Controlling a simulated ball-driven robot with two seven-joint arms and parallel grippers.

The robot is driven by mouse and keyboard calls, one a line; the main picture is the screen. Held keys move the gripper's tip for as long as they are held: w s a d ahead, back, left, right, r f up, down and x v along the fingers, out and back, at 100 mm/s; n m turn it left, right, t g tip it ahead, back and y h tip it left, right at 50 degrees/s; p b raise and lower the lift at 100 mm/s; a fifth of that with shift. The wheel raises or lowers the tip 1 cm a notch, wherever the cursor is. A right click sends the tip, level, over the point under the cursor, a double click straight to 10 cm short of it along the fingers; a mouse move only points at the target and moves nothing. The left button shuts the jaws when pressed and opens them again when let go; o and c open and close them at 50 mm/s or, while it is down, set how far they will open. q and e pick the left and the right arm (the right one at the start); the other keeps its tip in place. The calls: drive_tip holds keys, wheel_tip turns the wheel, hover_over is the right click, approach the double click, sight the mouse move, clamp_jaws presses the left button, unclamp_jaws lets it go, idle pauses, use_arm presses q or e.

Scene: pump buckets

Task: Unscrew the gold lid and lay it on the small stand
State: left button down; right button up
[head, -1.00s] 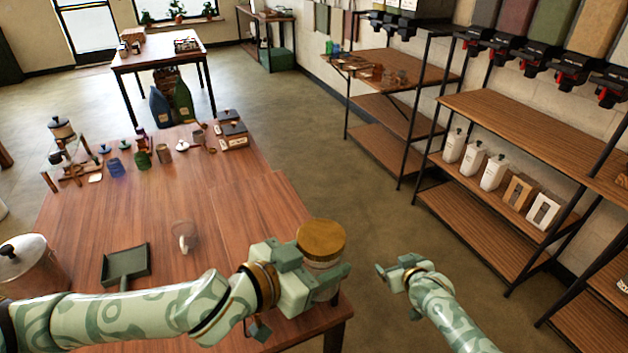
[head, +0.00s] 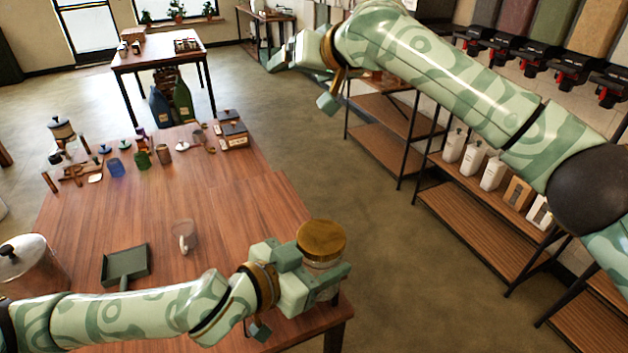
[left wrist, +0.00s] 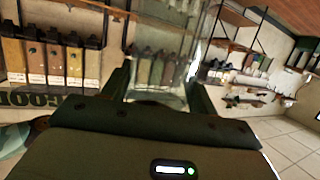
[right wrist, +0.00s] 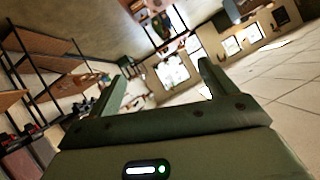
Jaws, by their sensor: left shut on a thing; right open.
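A glass jar (head: 322,264) with a gold lid (head: 321,240) is at the front right of the wooden table. The lid sits on top of the jar. My left gripper (head: 318,280) is shut around the jar body below the lid. The clear jar also shows between the fingers in the left wrist view (left wrist: 160,60). My right gripper (head: 284,52) is raised high, away from the jar and lid. Its fingers are apart and empty in the right wrist view (right wrist: 160,85). I cannot tell which thing is the small stand.
A dark green square pan with a handle (head: 124,266) and a clear mug (head: 185,236) are on the table (head: 215,200). Several bottles and small items crowd the far end. Shelves (head: 475,235) stand at the right.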

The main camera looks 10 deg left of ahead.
drive_tip(key=s+a+r+g+h, duration=0.1)
drive_tip(key=s+a+r+g, duration=0.1)
drive_tip(key=s, duration=0.4)
drive_tip(key=m+g+h, duration=0.7)
drive_tip(key=m, duration=0.2)
hover_over(314, 234)
drive_tip(key=a, duration=0.1)
wheel_tip(314, 234, down, 10)
drive_tip(key=shift+w+r, duration=0.1)
drive_tip(key=shift+d+m+h, duration=0.4)
drive_tip(key=shift+d+m, duration=0.1)
drive_tip(key=shift+m, duration=0.4)
drive_tip(key=shift+f+m, duration=0.2)
drive_tip(key=shift+m, duration=0.1)
wheel_tip(314, 234, down, 8)
drive_tip(key=shift+r, duration=0.1)
